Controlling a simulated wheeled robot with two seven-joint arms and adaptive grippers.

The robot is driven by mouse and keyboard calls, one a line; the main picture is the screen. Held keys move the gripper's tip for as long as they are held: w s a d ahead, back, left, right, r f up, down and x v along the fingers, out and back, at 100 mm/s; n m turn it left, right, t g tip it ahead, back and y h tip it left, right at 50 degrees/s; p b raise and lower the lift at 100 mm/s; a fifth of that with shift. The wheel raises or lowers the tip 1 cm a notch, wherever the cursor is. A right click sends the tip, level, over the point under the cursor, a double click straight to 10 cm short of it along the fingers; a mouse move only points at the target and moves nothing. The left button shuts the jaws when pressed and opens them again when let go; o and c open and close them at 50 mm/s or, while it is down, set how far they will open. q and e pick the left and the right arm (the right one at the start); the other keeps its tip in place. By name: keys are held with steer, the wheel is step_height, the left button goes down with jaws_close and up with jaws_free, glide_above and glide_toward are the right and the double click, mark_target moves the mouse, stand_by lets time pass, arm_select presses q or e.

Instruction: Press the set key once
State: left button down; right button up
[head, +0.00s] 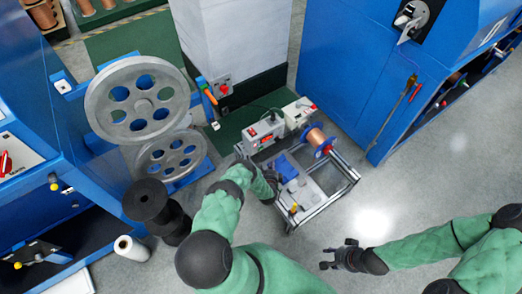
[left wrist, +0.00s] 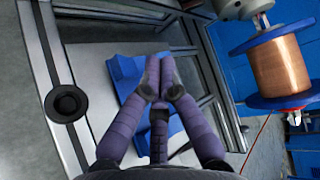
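A small grey control box (head: 265,133) with red parts on its face stands at the back of a low metal-framed bench (head: 312,212). A second pale box (head: 299,112) stands beside it. The set key is too small to make out on either. My left gripper (head: 272,184) is over the left part of the bench, in front of the boxes and apart from them. In the left wrist view its fingers (left wrist: 158,78) are together and empty, in front of a blue piece (left wrist: 125,76) on the bench. My right gripper (head: 341,256) is open and empty over the floor, right of the bench.
A copper spool with blue flanges (head: 317,139) sits at the bench's right and shows in the left wrist view (left wrist: 280,65). Large grey wheels (head: 143,103) and black reels (head: 149,202) stand left. A blue cabinet (head: 345,75) stands behind right. Floor at right is clear.

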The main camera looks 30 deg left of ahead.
mark_target(261, 149)
arm_select(q)
steer(key=w+a+b, duration=0.1)
steer(key=w+a, duration=0.2)
steer(key=a, duration=0.4)
steer(key=shift+w+a, duration=0.15)
steer(key=shift+a, duration=0.1)
stand_by(1.4)
steer(key=shift+w+a, duration=0.1)
steer(key=shift+a, duration=0.15)
steer(key=shift+w+a, duration=0.15)
steer(key=shift+a, duration=0.25)
stand_by(0.9)
steer(key=shift+d, duration=0.1)
steer(key=shift+s+d, duration=0.3)
steer(key=shift+d, duration=0.4)
